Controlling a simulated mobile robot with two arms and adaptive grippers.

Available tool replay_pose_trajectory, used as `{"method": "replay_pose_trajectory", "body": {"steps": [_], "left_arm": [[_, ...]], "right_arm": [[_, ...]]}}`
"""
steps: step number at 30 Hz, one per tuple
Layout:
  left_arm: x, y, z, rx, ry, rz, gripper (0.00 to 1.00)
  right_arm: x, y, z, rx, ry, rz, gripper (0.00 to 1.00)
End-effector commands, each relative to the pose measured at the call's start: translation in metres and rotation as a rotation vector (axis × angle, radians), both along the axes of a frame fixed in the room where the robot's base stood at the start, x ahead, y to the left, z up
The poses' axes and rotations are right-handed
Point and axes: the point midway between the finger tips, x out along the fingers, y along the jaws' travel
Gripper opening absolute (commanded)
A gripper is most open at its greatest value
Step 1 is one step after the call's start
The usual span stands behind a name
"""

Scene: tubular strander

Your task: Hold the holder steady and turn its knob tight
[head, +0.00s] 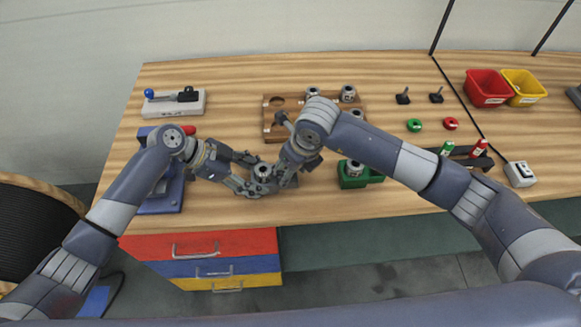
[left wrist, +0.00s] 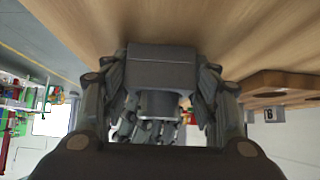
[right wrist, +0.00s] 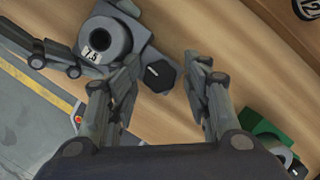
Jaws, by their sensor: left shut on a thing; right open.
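The holder is a grey block with a round hollow collar labelled 7.5 and a black hexagonal knob. In the right wrist view the holder (right wrist: 102,38) is at the upper left, and its knob (right wrist: 160,76) lies between the fingertips of my right gripper (right wrist: 160,92), which is open. I cannot tell whether either finger touches the knob. My left gripper (head: 248,178) is shut on the holder (head: 263,170) at the table's front part in the head view. In the left wrist view the holder (left wrist: 160,65) sits between the left fingers (left wrist: 160,90).
A wooden rack (head: 270,128) with round parts stands behind the grippers. A blue stand (head: 165,198) is left. Red (head: 485,88) and yellow (head: 523,85) bins are at back right. The front edge is near.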

Motion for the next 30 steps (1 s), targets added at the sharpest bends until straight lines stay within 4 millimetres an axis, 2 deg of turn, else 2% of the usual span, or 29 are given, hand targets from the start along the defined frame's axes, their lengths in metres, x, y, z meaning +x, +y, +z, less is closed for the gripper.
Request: {"method": "replay_pose_trajectory", "body": {"steps": [15,29,30], "left_arm": [[0.000,0.000,0.000,-0.002,0.002,0.001,0.05],[0.000,0.000,0.000,-0.002,0.002,0.001,0.05],[0.000,0.000,0.000,-0.002,0.002,0.001,0.57]], "right_arm": [[-0.010,-0.008,0.043,0.000,-0.002,0.001,0.45],[-0.012,-0.009,0.048,-0.001,0.001,0.000,0.45],[-0.012,-0.009,0.047,-0.001,0.001,0.000,0.45]]}}
